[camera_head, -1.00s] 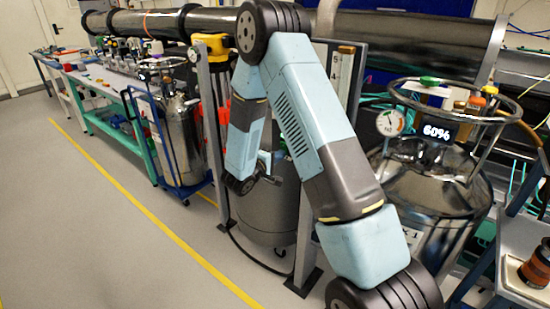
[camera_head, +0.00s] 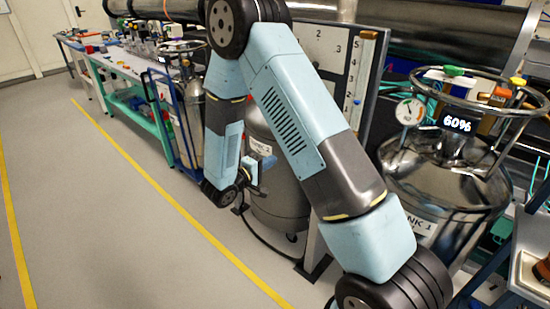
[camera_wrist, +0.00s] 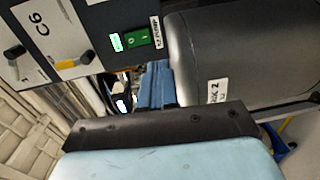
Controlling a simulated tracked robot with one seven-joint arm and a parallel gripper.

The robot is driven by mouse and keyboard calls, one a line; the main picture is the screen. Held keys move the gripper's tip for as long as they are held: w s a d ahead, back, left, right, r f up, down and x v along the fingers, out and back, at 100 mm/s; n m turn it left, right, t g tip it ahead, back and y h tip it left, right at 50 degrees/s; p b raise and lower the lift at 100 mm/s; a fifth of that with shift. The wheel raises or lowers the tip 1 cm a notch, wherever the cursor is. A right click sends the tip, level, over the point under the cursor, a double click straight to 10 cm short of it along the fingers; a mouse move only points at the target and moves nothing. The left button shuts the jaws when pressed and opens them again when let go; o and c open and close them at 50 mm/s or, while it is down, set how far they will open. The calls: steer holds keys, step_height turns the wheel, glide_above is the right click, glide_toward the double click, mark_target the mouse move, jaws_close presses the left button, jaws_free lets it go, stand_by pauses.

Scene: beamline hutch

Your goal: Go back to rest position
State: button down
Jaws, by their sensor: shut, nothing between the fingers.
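My arm crosses the middle of the head view, folded with its elbow at the top and its forearm hanging down. My gripper (camera_head: 256,165) is at the lower end of the forearm, in front of a grey tank (camera_head: 279,205). In the wrist view my gripper's blue fingers (camera_wrist: 156,84) are together, with nothing seen between them. A control panel (camera_wrist: 95,25) with a green switch is ahead of them at the upper left, and a dark tank (camera_wrist: 225,60) is at the right. I cannot tell how far the fingertips are from either.
A shiny steel tank (camera_head: 445,190) with a "60%" display (camera_head: 457,124) stands close on the right. A numbered board (camera_head: 345,62) stands behind my arm. A gas cylinder on a blue trolley (camera_head: 190,115) and long benches (camera_head: 130,100) are farther left. The grey floor (camera_head: 90,210) at left is clear.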

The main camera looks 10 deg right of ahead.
steer(key=shift+s+r, duration=0.1)
stand_by(0.3)
steer(key=s+d+r+m+g+y, duration=0.25)
steer(key=s+d+r+g, duration=0.35)
steer(key=r, duration=0.3)
steer(key=s+d+r+m+g+y, duration=0.1)
steer(key=s+d+r+m+g, duration=0.3)
steer(key=s+d+r, duration=0.35)
steer(key=s+a+r+t+y, duration=0.2)
steer(key=s+r+y, duration=0.3)
steer(key=s, duration=0.3)
steer(key=s+a+r+t+y, duration=0.2)
steer(key=s+r+t+y, duration=0.1)
steer(key=s+r+y, duration=0.2)
steer(key=s+r, duration=0.2)
steer(key=s, duration=0.1)
steer(key=shift+a+r+m, duration=0.2)
steer(key=shift+a+m, duration=0.05)
steer(key=shift+m, duration=0.1)
